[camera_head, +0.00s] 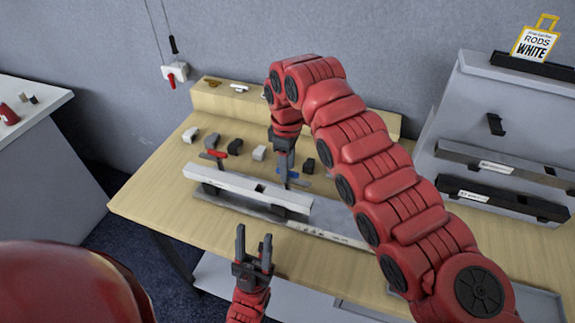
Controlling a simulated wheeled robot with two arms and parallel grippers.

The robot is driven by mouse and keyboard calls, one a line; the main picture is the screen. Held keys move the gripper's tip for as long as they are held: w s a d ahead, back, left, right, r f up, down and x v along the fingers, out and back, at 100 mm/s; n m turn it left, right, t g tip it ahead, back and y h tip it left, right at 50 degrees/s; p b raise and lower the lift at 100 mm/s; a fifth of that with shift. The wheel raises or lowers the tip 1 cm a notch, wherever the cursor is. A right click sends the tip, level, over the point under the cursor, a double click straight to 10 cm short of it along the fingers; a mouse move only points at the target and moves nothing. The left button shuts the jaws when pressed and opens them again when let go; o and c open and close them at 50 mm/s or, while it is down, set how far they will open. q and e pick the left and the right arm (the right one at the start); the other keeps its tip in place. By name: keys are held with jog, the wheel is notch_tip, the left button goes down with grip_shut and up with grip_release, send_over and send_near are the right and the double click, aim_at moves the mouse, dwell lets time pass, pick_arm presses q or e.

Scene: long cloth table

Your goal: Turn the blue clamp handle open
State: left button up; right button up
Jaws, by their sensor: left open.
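The blue clamp handle (294,174) is on the right part of a fixture on the wooden table, partly hidden by my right gripper. My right gripper (285,175) points down right at the blue handle. I cannot tell whether its fingers touch or grip the handle. A red handle (216,154) is at the fixture's left. My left gripper (254,246) is open and empty, pointing up in front of the table's near edge.
Several black and white blocks (259,153) stand behind the fixture. A wooden ledge (225,102) runs along the back. A grey rack (490,125) with dark and grey bars stands at the right. The table's left front (150,205) is clear.

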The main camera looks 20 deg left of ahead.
notch_tip(320, 180, up, 17)
jog(key=p, duration=0.7)
jog(key=shift+r+p, duration=0.2)
jog(key=shift+p, duration=0.2)
